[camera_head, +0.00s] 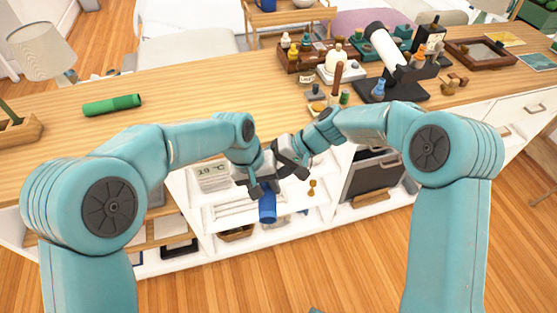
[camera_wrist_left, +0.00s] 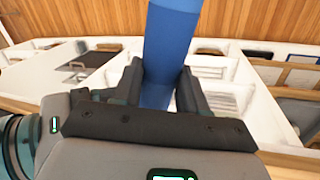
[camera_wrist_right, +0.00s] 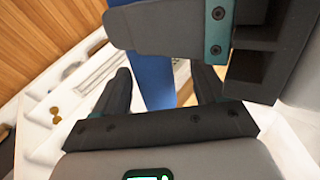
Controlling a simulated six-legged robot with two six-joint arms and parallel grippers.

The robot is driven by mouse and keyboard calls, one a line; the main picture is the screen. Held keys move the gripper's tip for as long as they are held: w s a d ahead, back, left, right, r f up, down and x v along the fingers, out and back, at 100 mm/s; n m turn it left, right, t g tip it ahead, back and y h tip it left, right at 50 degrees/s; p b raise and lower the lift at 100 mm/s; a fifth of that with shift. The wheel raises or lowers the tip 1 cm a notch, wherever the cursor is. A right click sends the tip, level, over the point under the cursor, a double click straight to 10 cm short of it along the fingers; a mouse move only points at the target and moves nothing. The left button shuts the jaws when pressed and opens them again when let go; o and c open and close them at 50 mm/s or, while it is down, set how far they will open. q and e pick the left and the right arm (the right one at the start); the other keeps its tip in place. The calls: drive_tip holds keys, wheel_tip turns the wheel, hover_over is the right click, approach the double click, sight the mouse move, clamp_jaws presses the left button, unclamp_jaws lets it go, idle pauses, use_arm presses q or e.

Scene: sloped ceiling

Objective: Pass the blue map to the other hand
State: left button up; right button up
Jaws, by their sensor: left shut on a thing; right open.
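The blue map (camera_head: 267,207) is a rolled blue tube hanging in front of the shelf unit. My left gripper (camera_head: 258,187) is shut on its upper part, and the tube runs between both fingers in the left wrist view (camera_wrist_left: 168,45). My right gripper (camera_head: 291,165) is open, close beside the left gripper. In the right wrist view the map (camera_wrist_right: 152,82) shows between the spread right fingers, partly hidden by the dark left gripper (camera_wrist_right: 170,28) across the top. I cannot tell whether the right fingers touch the map.
A wooden counter (camera_head: 190,75) runs behind my grippers, above white shelves (camera_head: 215,212). A green roll (camera_head: 112,105) lies on its left part. A white telescope (camera_head: 386,47) on a dark stand (camera_head: 405,88), bottles and small items crowd the right. The counter's middle is clear.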

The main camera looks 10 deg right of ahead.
drive_tip(key=shift+a, duration=0.1)
drive_tip(key=c, duration=1.1)
use_arm(q)
drive_tip(key=o, duration=1.1)
use_arm(e)
drive_tip(key=shift+c, duration=0.2)
